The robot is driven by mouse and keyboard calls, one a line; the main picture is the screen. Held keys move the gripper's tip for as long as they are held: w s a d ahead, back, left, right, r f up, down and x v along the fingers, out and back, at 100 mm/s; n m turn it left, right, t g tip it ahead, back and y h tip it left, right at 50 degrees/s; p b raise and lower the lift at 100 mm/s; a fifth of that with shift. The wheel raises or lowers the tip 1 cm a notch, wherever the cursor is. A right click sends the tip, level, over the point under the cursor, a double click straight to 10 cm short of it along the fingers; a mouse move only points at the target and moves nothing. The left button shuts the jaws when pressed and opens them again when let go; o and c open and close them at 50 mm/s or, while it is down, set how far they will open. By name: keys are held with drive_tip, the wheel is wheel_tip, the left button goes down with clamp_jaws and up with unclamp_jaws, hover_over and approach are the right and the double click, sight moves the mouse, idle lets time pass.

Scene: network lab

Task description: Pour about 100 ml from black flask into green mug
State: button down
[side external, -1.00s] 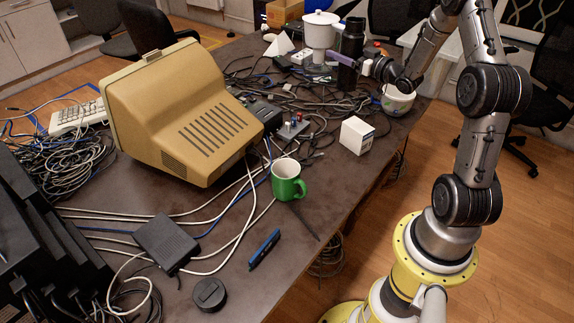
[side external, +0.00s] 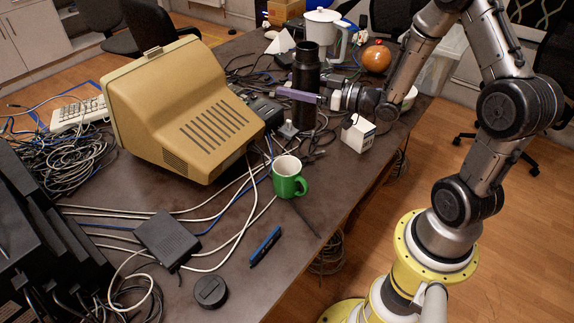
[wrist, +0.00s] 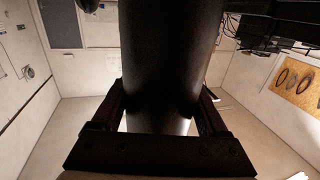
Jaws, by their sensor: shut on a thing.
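The black flask (side external: 306,72) is upright in the side external view, behind the green mug and to the right of the beige monitor. My gripper (side external: 308,98) is shut around the flask's body, with a purple finger across its front. In the wrist view the flask (wrist: 170,55) fills the middle, between the two fingers (wrist: 160,115). The green mug (side external: 288,178) stands upright on the table, its handle to the right, in front of and below the flask. Its inside looks pale; I cannot tell any liquid in it. The flask's contents are hidden.
The beige monitor (side external: 185,112) stands left of the flask. A small white box (side external: 357,134) stands right of the mug. Cables cover much of the table (side external: 330,212). A white jug (side external: 325,36) and an orange round object (side external: 376,57) stand behind.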

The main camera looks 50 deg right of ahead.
drive_tip(key=s+a+n+g+y, duration=0.35)
drive_tip(key=s+a+y, duration=0.4)
drive_tip(key=a, duration=0.85)
wheel_tip(320, 180, down, 17)
drive_tip(key=s+t+h, duration=0.1)
drive_tip(key=h, duration=0.1)
drive_tip(key=shift+s+d, duration=0.15)
drive_tip(key=shift+s, duration=0.2)
drive_tip(key=shift+r+m, duration=0.1)
drive_tip(key=shift+m, duration=0.35)
